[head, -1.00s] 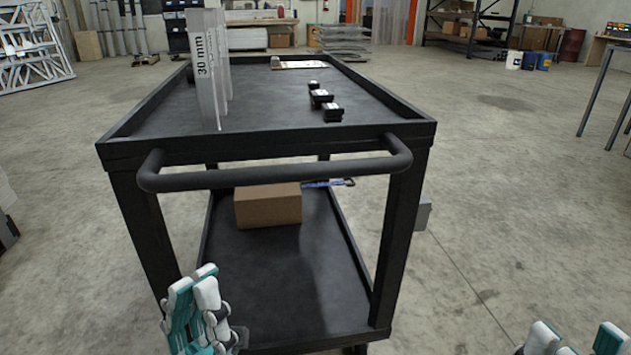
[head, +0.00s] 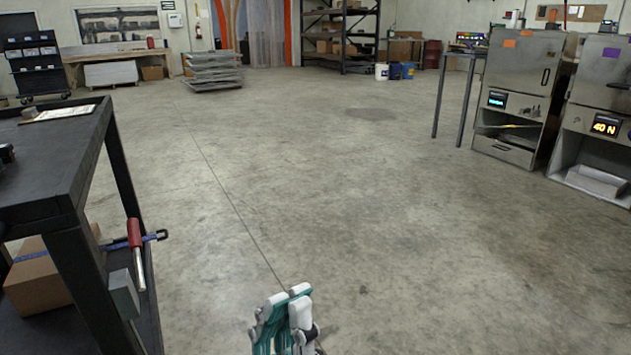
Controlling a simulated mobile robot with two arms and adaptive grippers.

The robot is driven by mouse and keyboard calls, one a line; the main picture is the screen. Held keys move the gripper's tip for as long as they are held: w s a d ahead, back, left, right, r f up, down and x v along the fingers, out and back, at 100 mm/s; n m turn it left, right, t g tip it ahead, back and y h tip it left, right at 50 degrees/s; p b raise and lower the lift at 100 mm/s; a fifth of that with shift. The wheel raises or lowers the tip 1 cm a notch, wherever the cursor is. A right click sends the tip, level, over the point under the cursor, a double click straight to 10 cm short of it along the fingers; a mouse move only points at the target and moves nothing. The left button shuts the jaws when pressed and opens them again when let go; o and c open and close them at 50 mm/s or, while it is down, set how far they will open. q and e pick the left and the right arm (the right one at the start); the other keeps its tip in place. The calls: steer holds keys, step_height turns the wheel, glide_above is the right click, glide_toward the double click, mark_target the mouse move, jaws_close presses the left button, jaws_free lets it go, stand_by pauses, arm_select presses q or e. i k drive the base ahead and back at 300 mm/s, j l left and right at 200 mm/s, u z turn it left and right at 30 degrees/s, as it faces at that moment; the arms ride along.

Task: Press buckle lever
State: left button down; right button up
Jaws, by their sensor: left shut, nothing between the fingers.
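My left gripper (head: 285,318) shows at the bottom middle, over bare concrete floor. Its white and teal fingers are together and nothing shows between them. It touches nothing. My right gripper is out of the picture. I cannot pick out a buckle lever for certain. On the right stand two grey metal machines. The nearer one has a display reading 40 N (head: 605,126) above an open bay holding a grey metal part (head: 598,183). The other machine (head: 512,100) has a blue-lit display and an open bay whose contents are too small to tell.
A black cart (head: 60,190) stands close on the left, with a cardboard box (head: 40,282) on its lower shelf and a red-handled tool (head: 134,234) at its side. A table leg (head: 438,100) stands left of the machines. The floor between is clear.

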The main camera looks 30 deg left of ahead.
mark_target(108, 241)
steer(key=i+l+u, duration=0.1)
steer(key=i, duration=0.35)
steer(key=i+l+u, duration=0.15)
steer(key=i, duration=0.3)
steer(key=i+j+u, duration=0.1)
steer(key=i+u, duration=0.55)
steer(key=u, duration=0.15)
steer(key=i+u, duration=0.4)
steer(key=i+l+u, duration=0.15)
steer(key=u, duration=0.25)
steer(key=i+l+u, duration=0.1)
steer(key=i+u, duration=0.35)
steer(key=i+l+u, duration=0.3)
steer(key=i+u, duration=0.15)
steer(key=i+l+u, duration=0.75)
steer(key=l+u, duration=0.2)
steer(key=i+l, duration=0.15)
steer(key=i+j, duration=0.15)
steer(key=i, duration=0.25)
steer(key=u, duration=0.05)
